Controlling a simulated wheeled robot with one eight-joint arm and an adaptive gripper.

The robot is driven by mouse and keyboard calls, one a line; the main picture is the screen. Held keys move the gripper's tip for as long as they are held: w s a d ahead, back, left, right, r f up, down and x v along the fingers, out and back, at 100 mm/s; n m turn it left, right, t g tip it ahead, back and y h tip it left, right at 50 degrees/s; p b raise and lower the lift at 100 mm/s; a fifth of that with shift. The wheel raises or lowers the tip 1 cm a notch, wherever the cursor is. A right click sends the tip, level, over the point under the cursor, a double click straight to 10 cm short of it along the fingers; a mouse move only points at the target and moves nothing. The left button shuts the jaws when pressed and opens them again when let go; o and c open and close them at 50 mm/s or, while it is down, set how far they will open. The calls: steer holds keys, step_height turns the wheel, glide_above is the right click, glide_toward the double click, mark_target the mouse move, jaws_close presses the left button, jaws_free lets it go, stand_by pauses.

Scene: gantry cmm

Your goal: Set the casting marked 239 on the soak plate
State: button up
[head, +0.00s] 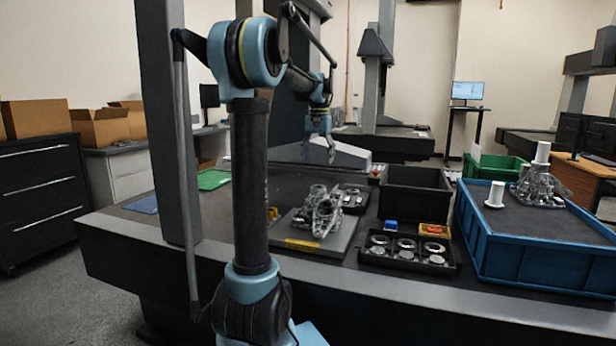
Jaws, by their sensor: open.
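A silver metal casting (322,210) sits on a flat grey plate with a yellow label (340,240) in the middle of the table. Another silver casting (541,187) stands on the dark bed of the blue crate (530,253) at the right. No number can be read on either casting, and the wording on the plate's label is too small to read. My gripper (331,157) hangs in the air above and behind the casting on the plate, apart from it. It is open and empty.
A black tray of round metal parts (408,263) lies in front of a black bin (413,193). White cylinders stand in the blue crate. A blue item (390,225) and an orange-yellow item (434,230) sit beside the tray.

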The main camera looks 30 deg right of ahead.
steer(key=s+a+f+n, duration=0.2)
steer(key=s+a, duration=0.1)
steer(key=a, duration=0.6)
steer(key=s+a+f+n+t, duration=0.1)
steer(key=s+a+f, duration=0.15)
steer(key=a, duration=0.55)
steer(key=s+a+f+n, duration=0.2)
steer(key=a+f, duration=0.1)
steer(key=a, duration=0.6)
steer(key=s+a+f+n+t, duration=0.1)
steer(key=s+a+f+n, duration=0.4)
steer(key=s+a+f, duration=1)
step_height(320, 180, down, 3)
steer(key=shift+s+f, duration=0.15)
steer(key=shift+s, duration=0.3)
